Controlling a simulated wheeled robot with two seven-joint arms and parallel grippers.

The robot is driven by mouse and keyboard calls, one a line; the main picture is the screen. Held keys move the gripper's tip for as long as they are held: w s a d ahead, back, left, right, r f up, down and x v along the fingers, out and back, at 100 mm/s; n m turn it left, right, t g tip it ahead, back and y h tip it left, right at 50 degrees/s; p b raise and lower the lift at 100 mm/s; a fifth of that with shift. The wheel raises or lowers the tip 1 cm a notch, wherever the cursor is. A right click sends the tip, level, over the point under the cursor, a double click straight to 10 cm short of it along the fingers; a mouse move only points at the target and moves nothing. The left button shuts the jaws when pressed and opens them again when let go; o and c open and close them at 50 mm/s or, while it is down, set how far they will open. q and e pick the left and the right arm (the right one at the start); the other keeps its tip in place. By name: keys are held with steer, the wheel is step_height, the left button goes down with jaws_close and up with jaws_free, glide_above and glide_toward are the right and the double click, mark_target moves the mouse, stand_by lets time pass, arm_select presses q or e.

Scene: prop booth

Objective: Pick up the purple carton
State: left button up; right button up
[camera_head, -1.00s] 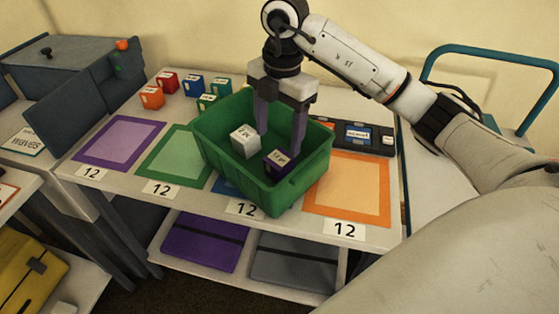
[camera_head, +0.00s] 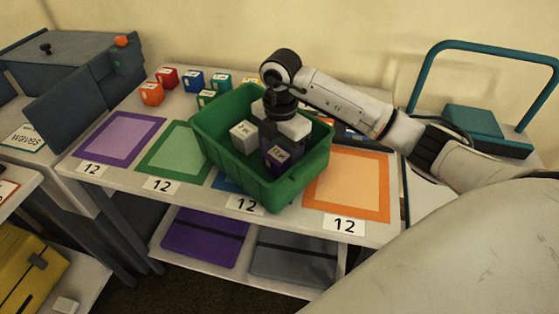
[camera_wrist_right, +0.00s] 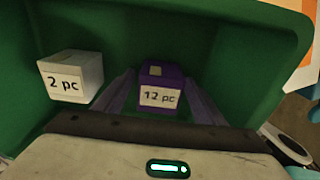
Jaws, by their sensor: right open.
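The purple carton (camera_head: 277,156) has a white label and sits inside the green crate (camera_head: 205,147). In the right wrist view the purple carton (camera_wrist_right: 160,88) is labelled "12 pc". My right gripper (camera_head: 277,150) is lowered into the crate over the carton. In the right wrist view its two fingers (camera_wrist_right: 163,98) are open, one on each side of the carton. I cannot tell whether they touch it. A white carton (camera_head: 244,136) sits in the crate to the left; its label reads "2 pc" in the right wrist view (camera_wrist_right: 72,77). My left gripper is not in view.
Several small coloured cartons, including an orange one (camera_head: 151,93), stand behind the purple-framed mat (camera_head: 118,138) and green-framed mat (camera_head: 172,155). An orange-framed mat (camera_head: 350,184) lies right of the crate. The crate walls surround my right gripper closely.

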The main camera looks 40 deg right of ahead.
steer(key=c, duration=1.2)
